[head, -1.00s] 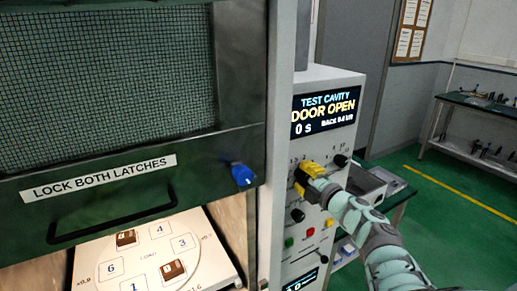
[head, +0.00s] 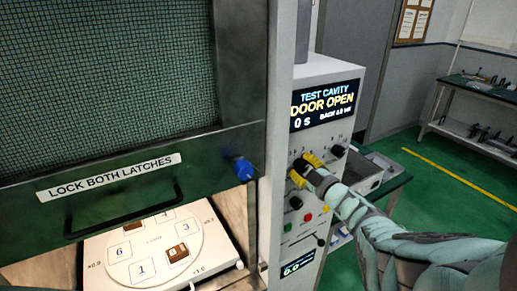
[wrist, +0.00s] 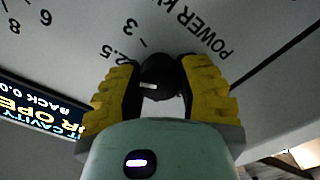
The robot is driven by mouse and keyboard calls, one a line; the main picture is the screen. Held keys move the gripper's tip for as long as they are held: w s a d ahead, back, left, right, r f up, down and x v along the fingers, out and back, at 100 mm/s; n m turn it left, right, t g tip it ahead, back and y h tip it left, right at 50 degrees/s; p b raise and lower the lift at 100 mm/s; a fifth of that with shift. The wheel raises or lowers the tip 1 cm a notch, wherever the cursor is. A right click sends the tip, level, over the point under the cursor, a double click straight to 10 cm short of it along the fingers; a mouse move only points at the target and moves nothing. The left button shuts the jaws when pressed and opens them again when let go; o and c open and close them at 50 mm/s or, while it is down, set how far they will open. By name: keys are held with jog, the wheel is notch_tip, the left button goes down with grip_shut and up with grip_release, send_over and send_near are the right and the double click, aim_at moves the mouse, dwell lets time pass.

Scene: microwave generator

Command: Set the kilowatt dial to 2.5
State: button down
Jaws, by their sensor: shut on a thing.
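The kilowatt dial (wrist: 163,78) is a black round knob with a short white mark. It sits between the yellow fingers of my gripper (wrist: 162,82) in the wrist view, and the gripper is shut on it. The mark faces left in that view.
A second black knob (head: 338,151) is close right of my gripper. A black knob (head: 296,202) and small coloured buttons lie below. The display (head: 325,104) reads "DOOR OPEN". The large door (head: 130,160) with a blue latch (head: 243,169) is raised at left.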

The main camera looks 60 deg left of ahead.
dwell(0.3)
jog(key=c, duration=0.5)
grip_release()
jog(key=shift+d+f, duration=0.1)
jog(key=shift+d, duration=0.9)
jog(key=s+d, duration=0.1)
jog(key=d, duration=0.9)
jog(key=shift+r, duration=0.2)
